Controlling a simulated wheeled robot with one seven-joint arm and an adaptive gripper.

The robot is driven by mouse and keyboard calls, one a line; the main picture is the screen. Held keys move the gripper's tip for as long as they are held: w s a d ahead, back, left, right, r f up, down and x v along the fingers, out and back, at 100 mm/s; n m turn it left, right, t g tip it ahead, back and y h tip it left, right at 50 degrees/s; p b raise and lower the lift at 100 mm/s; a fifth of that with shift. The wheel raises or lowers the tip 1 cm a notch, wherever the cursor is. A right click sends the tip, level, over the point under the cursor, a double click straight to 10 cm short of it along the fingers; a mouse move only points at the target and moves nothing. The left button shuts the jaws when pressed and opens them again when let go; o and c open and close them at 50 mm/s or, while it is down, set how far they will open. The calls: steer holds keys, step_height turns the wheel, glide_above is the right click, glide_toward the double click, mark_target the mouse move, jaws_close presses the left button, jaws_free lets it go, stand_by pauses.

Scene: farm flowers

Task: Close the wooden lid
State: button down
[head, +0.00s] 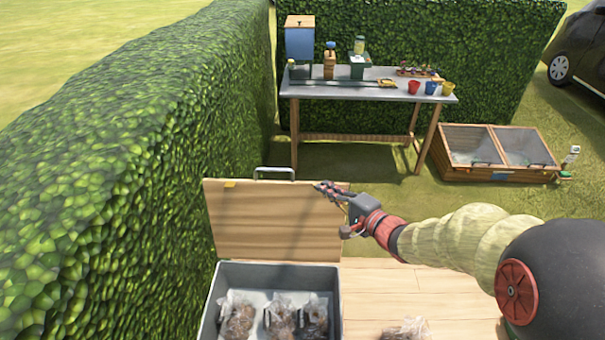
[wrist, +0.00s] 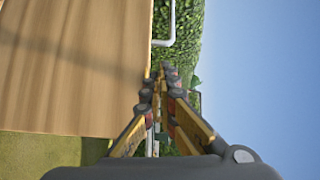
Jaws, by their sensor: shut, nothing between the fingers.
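The wooden lid (head: 275,222) stands raised, roughly upright, at the back of a grey box (head: 212,318). A metal handle (head: 273,172) sits on its top edge. My gripper (head: 322,188) is at the lid's upper right corner, its fingers together and empty. In the wrist view the lid (wrist: 75,60) fills the left side, and the handle (wrist: 170,38) shows beyond the fingertips. The shut fingers (wrist: 168,75) run along the lid's edge; I cannot tell whether they touch it.
Several clear bags of brown matter (head: 282,318) lie in the box, and another bag (head: 408,330) lies on the wooden surface (head: 420,295) to its right. A tall hedge (head: 110,150) runs close on the left. A potting table (head: 370,88) and a cold frame (head: 495,150) stand behind.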

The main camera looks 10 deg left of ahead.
steer(key=b+x, duration=0.2)
steer(key=x, duration=0.8)
steer(key=shift+m, duration=0.4)
steer(key=shift+r, duration=0.1)
